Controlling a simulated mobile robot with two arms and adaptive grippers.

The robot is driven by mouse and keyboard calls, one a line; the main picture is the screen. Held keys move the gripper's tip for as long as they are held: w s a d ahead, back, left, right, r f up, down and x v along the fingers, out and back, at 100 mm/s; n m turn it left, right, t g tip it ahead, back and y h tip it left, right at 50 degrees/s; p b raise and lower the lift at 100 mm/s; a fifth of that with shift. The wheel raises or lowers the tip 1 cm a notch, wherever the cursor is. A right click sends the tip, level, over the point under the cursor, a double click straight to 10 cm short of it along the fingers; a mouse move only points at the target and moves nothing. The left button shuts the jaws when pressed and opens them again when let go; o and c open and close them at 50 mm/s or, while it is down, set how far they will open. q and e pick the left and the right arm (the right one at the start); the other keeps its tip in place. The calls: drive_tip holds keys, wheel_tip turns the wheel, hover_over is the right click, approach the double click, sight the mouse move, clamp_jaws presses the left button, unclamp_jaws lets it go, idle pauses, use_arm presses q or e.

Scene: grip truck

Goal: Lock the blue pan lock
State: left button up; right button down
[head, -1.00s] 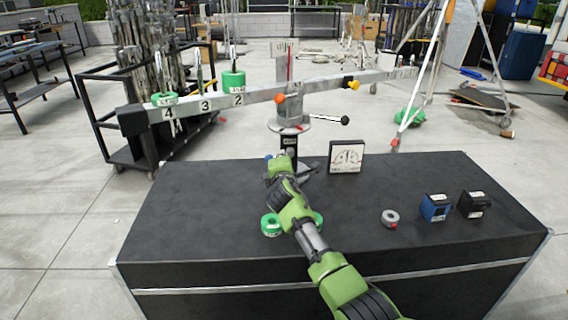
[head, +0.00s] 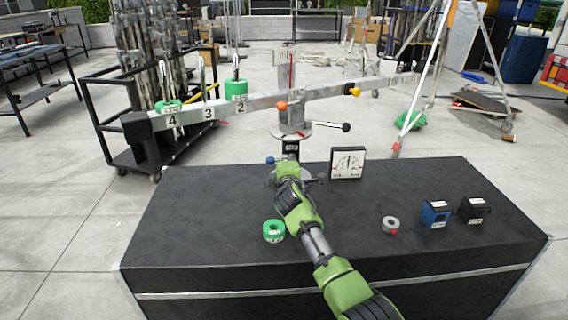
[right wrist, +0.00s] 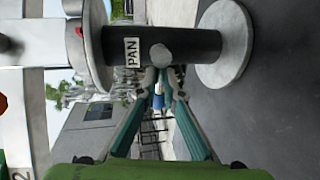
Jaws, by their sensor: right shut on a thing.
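The blue pan lock (head: 270,160) shows as a small blue knob low on the scale's dark post, just left of my right gripper in the head view. In the right wrist view, the post carries a PAN label (right wrist: 132,52). Blue of the lock (right wrist: 154,101) shows between and beyond my fingers. My right gripper (right wrist: 165,82) is shut on the lock, close beside the post; the exact contact is partly hidden. In the head view, my green right arm hides part of the post's foot. My left gripper is in neither view.
On the black table stand a dial box (head: 347,163), a green ring weight (head: 273,231), a grey ring (head: 390,225), a blue box (head: 435,213) and a black box (head: 474,209).

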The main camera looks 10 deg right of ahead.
drive_tip(key=c, duration=2.2)
unclamp_jaws()
drive_tip(key=shift+o, duration=0.2)
drive_tip(key=shift+s, duration=0.1)
drive_tip(key=v, duration=1.2)
drive_tip(key=shift+f, duration=0.1)
